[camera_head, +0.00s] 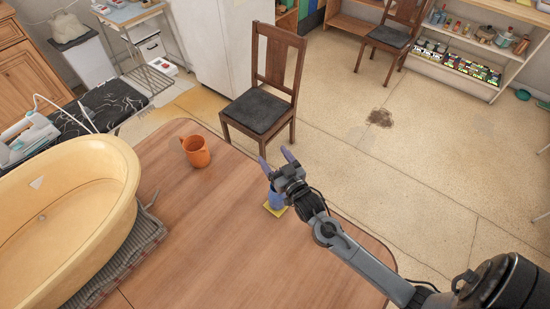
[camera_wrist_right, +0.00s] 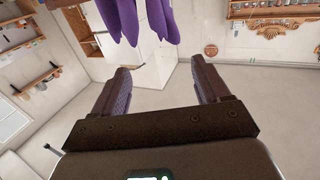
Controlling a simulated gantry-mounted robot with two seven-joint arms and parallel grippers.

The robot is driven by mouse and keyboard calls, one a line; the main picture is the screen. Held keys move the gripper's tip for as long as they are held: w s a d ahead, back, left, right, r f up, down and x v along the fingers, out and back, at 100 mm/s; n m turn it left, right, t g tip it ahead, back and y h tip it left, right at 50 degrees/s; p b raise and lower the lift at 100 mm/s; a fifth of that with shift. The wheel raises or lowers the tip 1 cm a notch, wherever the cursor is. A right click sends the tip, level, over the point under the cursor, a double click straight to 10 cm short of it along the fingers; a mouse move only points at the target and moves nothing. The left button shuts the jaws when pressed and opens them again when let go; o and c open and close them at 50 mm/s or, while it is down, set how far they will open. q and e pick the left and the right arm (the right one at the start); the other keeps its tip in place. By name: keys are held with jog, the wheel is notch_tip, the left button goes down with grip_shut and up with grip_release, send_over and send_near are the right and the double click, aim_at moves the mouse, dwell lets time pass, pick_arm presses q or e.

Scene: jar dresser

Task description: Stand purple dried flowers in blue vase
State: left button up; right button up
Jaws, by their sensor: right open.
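The blue vase (camera_head: 275,199) stands on a small yellow mat (camera_head: 271,209) near the table's far right edge, partly hidden behind my right gripper and wrist. My right gripper (camera_head: 276,160) is open, with its two fingers spread and pointing away from the arm. In the right wrist view, purple dried flowers (camera_wrist_right: 140,18) show at the top, cut off by the frame. They lie beyond the open fingertips (camera_wrist_right: 161,69), and nothing shows between the fingers. I cannot make out the flowers separately in the head view. My left gripper is not in view.
An orange mug (camera_head: 196,151) stands on the wooden table (camera_head: 215,235). A large yellow tub (camera_head: 125,172) on a grey striped mat (camera_head: 140,245) fills the table's left side. A wooden chair (camera_head: 262,105) stands past the far edge. The table's middle and front are clear.

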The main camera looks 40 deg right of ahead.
jog(key=s+a, duration=0.2)
jog(key=s, duration=0.8)
jog(key=shift+s+b, duration=0.35)
dwell(0.3)
jog(key=s+a+f+n+g+y, duration=0.2)
jog(key=s+a+f+g+y, duration=0.1)
jog(key=s+a+g, duration=0.4)
jog(key=s+a+f+n+g, duration=0.2)
jog(key=s+f+g, duration=0.1)
jog(key=s+g, duration=0.45)
jog(key=w+p+v, duration=0.2)
jog(key=p+v, duration=0.7)
jog(key=p, duration=0.1)
jog(key=w+r+p+v, duration=0.1)
jog(key=w+p+v, duration=0.1)
jog(key=p+v, duration=0.8)
jog(key=shift+r, duration=0.3)
